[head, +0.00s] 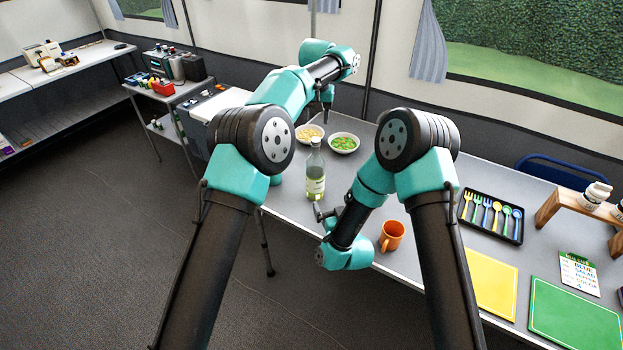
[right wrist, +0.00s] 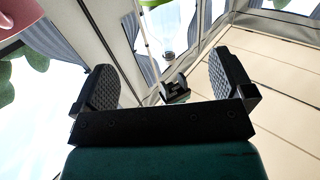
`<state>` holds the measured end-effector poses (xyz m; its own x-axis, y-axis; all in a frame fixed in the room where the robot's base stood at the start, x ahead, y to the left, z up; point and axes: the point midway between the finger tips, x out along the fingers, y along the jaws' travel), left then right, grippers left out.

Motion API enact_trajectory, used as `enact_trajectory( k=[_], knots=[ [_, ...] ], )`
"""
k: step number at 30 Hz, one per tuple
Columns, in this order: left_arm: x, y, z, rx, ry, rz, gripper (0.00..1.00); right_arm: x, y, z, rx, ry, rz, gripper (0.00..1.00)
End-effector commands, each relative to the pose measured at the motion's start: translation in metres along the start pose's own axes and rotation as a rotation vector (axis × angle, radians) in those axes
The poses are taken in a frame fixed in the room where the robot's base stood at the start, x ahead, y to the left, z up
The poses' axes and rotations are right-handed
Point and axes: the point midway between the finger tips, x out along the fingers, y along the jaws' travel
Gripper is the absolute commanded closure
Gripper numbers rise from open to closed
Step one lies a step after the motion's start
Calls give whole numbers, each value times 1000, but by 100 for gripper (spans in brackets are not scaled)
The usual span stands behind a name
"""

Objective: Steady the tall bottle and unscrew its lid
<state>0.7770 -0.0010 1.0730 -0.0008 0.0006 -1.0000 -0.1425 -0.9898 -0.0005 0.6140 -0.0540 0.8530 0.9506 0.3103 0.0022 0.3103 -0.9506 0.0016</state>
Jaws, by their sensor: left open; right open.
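My left gripper (head: 327,112) is above and behind the bottle, pointing down near the bowls, apart from the bottle. My right gripper (head: 326,212) is low, just in front of and right of the bottle's base; whether it touches the bottle I cannot tell. In the right wrist view, the right gripper's two ribbed fingers (right wrist: 168,85) are wide apart with nothing between them.
A bowl of pale food (head: 309,133) and a bowl of green food (head: 343,143) stand behind the bottle. An orange mug (head: 391,236) stands right of my right forearm. A black cutlery tray (head: 491,217), yellow board (head: 491,283) and green board (head: 574,318) lie further right.

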Motion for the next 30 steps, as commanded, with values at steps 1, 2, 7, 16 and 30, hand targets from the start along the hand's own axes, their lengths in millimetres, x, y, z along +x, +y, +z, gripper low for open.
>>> enact_trajectory(
  k=[1,2,7,16,30],
  knots=[
    [0,0,0,0,0,0,48,0,0,0,0,0,0,1],
    [0,0,0,0,0,0,48,0,0,0,0,-1,-1,1],
    [0,-1,0,-1,1,0,48,5,0,0,0,-1,-1,1],
    [0,-1,0,-1,1,0,48,40,0,0,0,1,-1,1],
    [0,-1,0,-1,1,1,48,112,-1,0,0,0,-1,1]
  ],
)
